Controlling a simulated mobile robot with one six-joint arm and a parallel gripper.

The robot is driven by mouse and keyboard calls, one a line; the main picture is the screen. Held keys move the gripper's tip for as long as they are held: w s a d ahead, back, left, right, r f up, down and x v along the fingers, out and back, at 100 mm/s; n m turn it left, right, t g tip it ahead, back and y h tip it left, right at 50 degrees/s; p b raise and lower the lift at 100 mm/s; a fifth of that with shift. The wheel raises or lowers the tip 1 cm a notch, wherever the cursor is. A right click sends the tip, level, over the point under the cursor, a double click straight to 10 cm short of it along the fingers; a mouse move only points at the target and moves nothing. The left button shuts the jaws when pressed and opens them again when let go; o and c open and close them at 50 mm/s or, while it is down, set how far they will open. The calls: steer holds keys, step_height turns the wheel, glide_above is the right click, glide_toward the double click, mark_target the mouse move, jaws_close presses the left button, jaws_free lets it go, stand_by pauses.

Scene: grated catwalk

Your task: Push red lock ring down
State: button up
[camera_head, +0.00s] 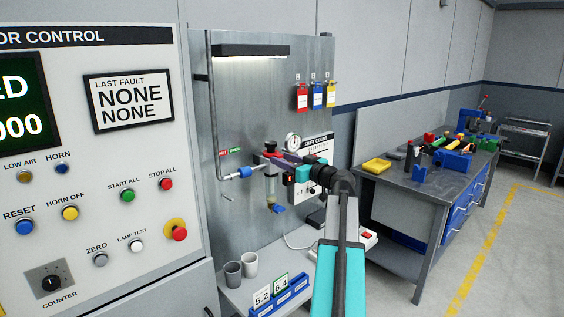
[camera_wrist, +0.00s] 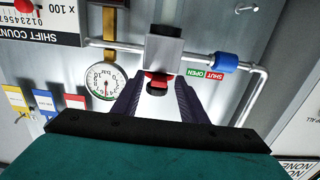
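The red lock ring (camera_wrist: 156,77) shows in the wrist view, which is upside down, between the grey regulator body (camera_wrist: 163,46) and a dark knob (camera_wrist: 157,90). In the head view the ring (camera_head: 270,154) is a small red band just under the black knob (camera_head: 270,146). My gripper (camera_wrist: 157,95) is open, its two dark purple fingers on either side of the ring and knob. A gap shows beside each finger; I cannot tell whether either touches. In the head view my gripper (camera_head: 276,158) reaches the regulator from the right, partly covering it.
The pressure gauge (camera_wrist: 105,82) is close beside one finger. A pipe with a blue fitting (camera_head: 244,172) runs to the regulator. A clear bowl (camera_head: 271,188) hangs below it. Lockout tags (camera_head: 317,95) hang above right. Cups (camera_head: 250,264) stand on the shelf below.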

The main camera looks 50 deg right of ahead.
steer(key=shift+s, duration=0.1)
steer(key=s+a+b, duration=0.1)
steer(key=s+b, duration=0.3)
steer(key=s, duration=0.9)
steer(key=shift+s+b, duration=0.3)
steer(key=shift+b, duration=0.1)
